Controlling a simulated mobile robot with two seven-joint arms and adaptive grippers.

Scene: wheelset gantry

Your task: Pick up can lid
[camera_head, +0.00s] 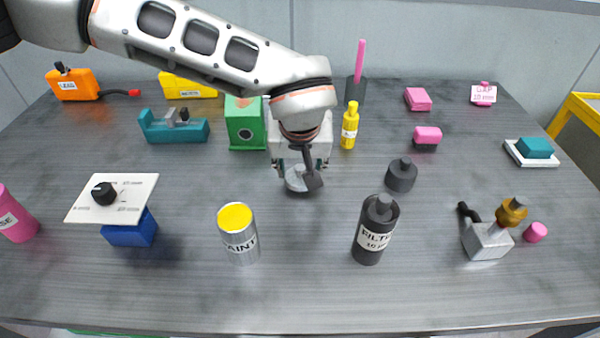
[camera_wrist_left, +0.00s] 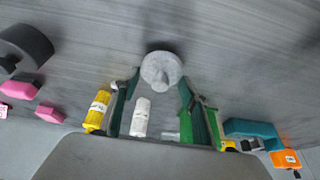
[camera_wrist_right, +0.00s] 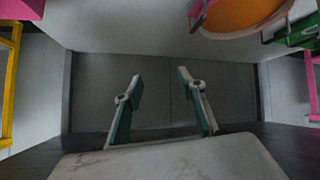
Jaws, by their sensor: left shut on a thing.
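The can lid (camera_head: 297,180) is a grey round disc, partly hidden under my left gripper (camera_head: 300,172) near the middle of the table. In the left wrist view the lid (camera_wrist_left: 161,70) shows its small centre knob, between the fingertips of my left gripper (camera_wrist_left: 160,82). This gripper is shut on the lid; I cannot tell whether the lid is clear of the table. The paint can (camera_head: 240,240), silver with a yellow top, stands upright nearer the front. My right gripper (camera_wrist_right: 158,82) is open and empty in the right wrist view, and out of the head view.
A black filter bottle (camera_head: 374,232) and a dark lidded pot (camera_head: 401,175) stand to the right of the lid. A green box (camera_head: 244,125) and a yellow bottle (camera_head: 350,128) stand behind. A blue block with a dial plate (camera_head: 130,212) is at left. The front middle strip is clear.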

